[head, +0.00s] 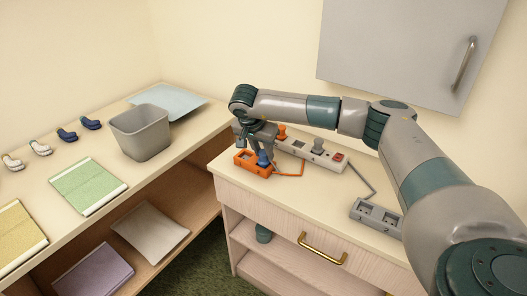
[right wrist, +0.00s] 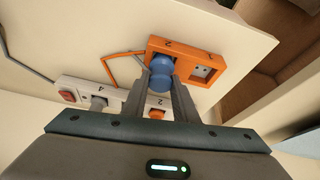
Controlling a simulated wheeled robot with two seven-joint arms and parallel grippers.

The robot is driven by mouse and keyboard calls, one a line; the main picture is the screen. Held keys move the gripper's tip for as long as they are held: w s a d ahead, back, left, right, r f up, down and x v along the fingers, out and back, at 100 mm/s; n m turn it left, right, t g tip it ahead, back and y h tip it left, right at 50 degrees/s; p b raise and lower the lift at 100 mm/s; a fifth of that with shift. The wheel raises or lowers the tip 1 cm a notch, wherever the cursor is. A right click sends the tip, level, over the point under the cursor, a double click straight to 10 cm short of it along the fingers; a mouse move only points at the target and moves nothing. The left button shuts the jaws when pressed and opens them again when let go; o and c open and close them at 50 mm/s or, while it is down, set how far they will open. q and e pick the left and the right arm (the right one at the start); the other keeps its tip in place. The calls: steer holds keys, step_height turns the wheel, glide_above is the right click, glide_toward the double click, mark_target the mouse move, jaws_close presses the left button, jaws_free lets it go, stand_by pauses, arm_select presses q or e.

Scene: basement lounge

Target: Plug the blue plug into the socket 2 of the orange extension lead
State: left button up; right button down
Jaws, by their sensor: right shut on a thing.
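The orange extension lead (head: 242,157) lies on the cabinet top near its left corner. In the right wrist view its orange block (right wrist: 186,44) shows a mark like a 2 beside one socket and a bare second socket (right wrist: 203,72). My right gripper (head: 262,150) is shut on the blue plug (head: 264,160), above the lead. In the right wrist view the blue plug (right wrist: 160,68) covers the socket by the 2. I cannot tell whether it is fully seated, since its pins are hidden. My left gripper is not in view.
A white extension lead (head: 304,151) behind holds an orange plug (head: 282,132) and a grey plug (head: 318,144), beside a red switch (head: 337,157). A grey socket block (head: 377,213) lies at the right. A grey bin (head: 140,133) stands on the left counter. The cabinet top's front is clear.

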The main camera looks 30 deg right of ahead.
steer(key=shift+f, duration=0.1)
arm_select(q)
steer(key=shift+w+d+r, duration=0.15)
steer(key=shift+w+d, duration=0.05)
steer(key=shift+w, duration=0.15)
arm_select(e)
steer(key=c, duration=1.3)
jaws_free()
steer(key=shift+c, duration=0.2)
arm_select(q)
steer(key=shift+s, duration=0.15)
